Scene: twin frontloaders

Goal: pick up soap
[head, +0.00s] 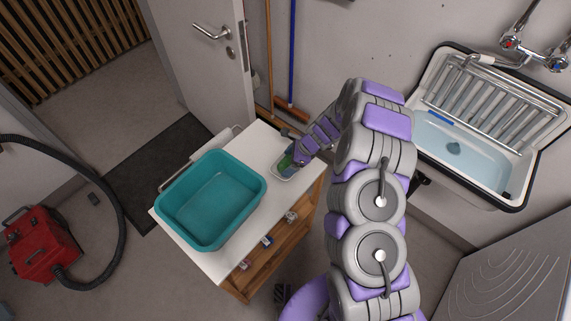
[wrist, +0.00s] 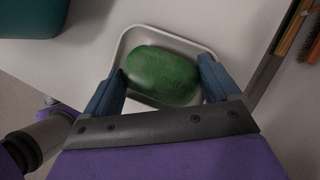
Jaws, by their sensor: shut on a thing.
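A green oval bar of soap (wrist: 162,76) lies in a shallow white soap dish (wrist: 198,46) in the wrist view. The blue fingers of my gripper (wrist: 163,88) are on either side of the soap, one at its left end and one at its right, shut on it. In the head view my gripper (head: 292,158) reaches down to the dish (head: 284,176) near the back right edge of the white table top. The soap shows there only as a small green patch (head: 286,163), partly hidden by the gripper.
A teal basin (head: 213,196) stands on the white table (head: 262,216) to the left of the dish. A sink (head: 470,150) is on the wall at right. Brooms (head: 290,60) lean behind the table. A red vacuum cleaner (head: 45,245) is on the floor at left.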

